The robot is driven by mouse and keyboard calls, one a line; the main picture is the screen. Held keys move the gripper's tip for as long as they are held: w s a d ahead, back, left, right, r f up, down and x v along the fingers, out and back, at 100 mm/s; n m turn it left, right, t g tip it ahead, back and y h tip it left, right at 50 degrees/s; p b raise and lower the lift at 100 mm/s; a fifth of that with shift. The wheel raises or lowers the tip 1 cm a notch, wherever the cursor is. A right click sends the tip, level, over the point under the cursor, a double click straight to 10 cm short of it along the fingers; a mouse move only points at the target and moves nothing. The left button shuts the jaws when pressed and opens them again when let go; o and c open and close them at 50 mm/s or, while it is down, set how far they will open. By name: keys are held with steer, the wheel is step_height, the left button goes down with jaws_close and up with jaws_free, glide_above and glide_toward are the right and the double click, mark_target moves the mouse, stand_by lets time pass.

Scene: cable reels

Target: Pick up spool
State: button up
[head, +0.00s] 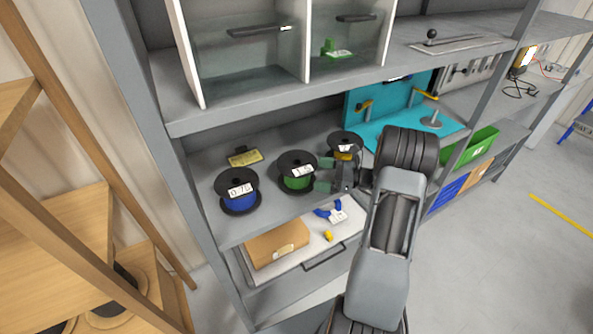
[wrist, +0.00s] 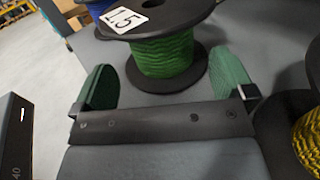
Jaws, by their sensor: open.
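Three black-flanged spools stand upright on the middle shelf in the head view. The blue spool (head: 238,191) with a 0.75 label is at the left, the green spool (head: 297,172) with a 1.5 label is in the middle, and the yellow spool (head: 345,147) is at the right, partly behind my arm. My gripper (head: 322,175) is beside the green spool, on its right. In the wrist view my gripper (wrist: 165,88) has its green fingers spread open, with the green spool (wrist: 168,50) just beyond and between them. Nothing is held. The yellow spool (wrist: 308,140) shows at the right edge.
A black and yellow item (head: 244,157) lies behind the spools. Below is a drawer with a cardboard box (head: 277,243) and small blue and yellow parts. The shelf above (head: 200,118) overhangs the spools, and a grey post stands at the left.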

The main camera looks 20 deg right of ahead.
mark_target(305, 171)
steer(key=shift+p+x, duration=0.75)
steer(key=shift+x, duration=2.2)
steer(key=c, duration=1.1)
steer(key=shift+r, duration=0.1)
